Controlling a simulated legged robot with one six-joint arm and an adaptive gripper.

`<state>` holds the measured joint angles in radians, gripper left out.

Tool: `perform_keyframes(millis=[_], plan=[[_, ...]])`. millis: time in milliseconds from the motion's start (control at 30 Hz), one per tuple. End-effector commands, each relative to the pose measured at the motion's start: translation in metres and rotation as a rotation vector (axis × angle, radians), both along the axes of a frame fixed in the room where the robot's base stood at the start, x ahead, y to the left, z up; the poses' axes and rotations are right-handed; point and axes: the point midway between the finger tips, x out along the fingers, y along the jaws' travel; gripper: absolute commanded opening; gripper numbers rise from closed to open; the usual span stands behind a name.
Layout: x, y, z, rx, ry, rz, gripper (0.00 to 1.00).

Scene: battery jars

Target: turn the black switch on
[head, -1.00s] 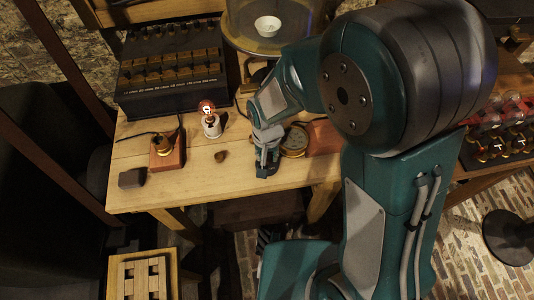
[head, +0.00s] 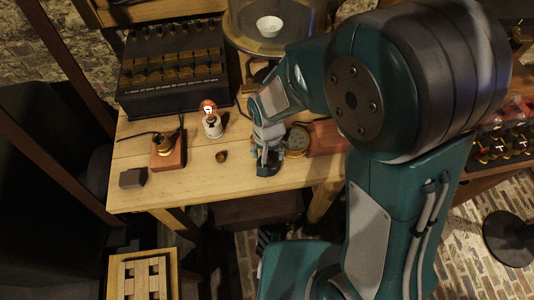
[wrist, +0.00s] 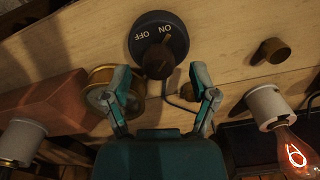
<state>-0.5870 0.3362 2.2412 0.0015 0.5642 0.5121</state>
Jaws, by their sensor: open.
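The black switch (wrist: 176,27) is a round black disc with ON and OFF lettering and a dark raised knob (wrist: 158,58) at its middle. It lies on the wooden table near the front edge. My gripper (wrist: 160,76) is open, its two fingers apart on either side of the knob's lower end in the wrist view. I cannot tell whether they touch it, or which word the knob points to. In the head view my gripper (head: 266,150) is just over the black switch (head: 268,171), hiding part of it.
A round brass instrument (head: 297,141) and a reddish block (head: 326,137) stand close to the right of my gripper. A glowing bulb (head: 208,107), a small brass knob (head: 221,156) and a key on a red base (head: 168,152) are to the left.

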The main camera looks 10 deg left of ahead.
Motion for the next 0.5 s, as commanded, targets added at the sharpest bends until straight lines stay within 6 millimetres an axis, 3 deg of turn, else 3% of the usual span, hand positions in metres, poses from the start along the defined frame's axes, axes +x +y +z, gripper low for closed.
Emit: perform_keyframes(millis=[300, 500], plan=[[0.002, 0.002, 0.065, 0.003, -0.006, 0.000, 0.75], [0.001, 0.003, 0.098, 0.001, -0.003, 0.001, 0.75]])
